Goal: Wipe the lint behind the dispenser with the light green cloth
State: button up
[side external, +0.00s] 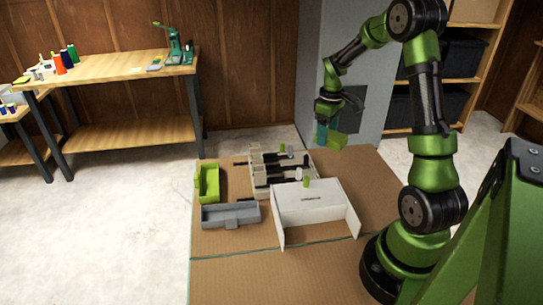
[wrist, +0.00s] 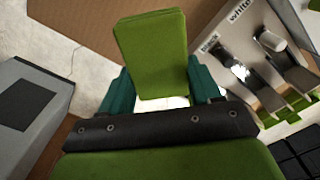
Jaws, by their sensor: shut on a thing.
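My gripper (side external: 325,118) is raised over the far right of the cardboard-covered table. It is shut on a light green cloth (side external: 330,141), a flat folded pad that hangs clear of the table. In the wrist view the cloth (wrist: 152,50) sticks out between the teal fingers of my gripper (wrist: 160,88). The beige dispenser (side external: 262,190) with black levers lies to the left of and below the gripper. In the wrist view the dispenser (wrist: 240,42) is at the upper right, with labels reading "white" and "black". I cannot make out any lint.
A white three-sided screen (side external: 310,208) stands in front of the dispenser. A grey tray (side external: 228,215) and a lime green bin (side external: 208,182) are left of it. A grey cabinet (side external: 345,45) stands behind my gripper. The cardboard (side external: 240,268) at the front is clear.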

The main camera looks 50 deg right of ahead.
aim_at(324, 160)
dwell(0.3)
jog(key=shift+w+d, duration=0.2)
jog(key=shift+d, duration=0.4)
jog(key=shift+a+f, duration=0.1)
jog(key=shift+f, duration=3.4)
jog(key=shift+s+a+f, duration=0.3)
jog(key=shift+s+f, duration=0.05)
jog(key=shift+f, duration=0.2)
jog(key=shift+c, duration=0.3)
jog(key=shift+s+a, duration=1.05)
jog(key=shift+a, duration=0.05)
jog(key=shift+w+d, duration=1.3)
jog(key=shift+d, duration=0.05)
jog(key=shift+w+d+r, duration=0.1)
jog(key=shift+w+d, duration=0.05)
jog(key=shift+r, duration=3.95)
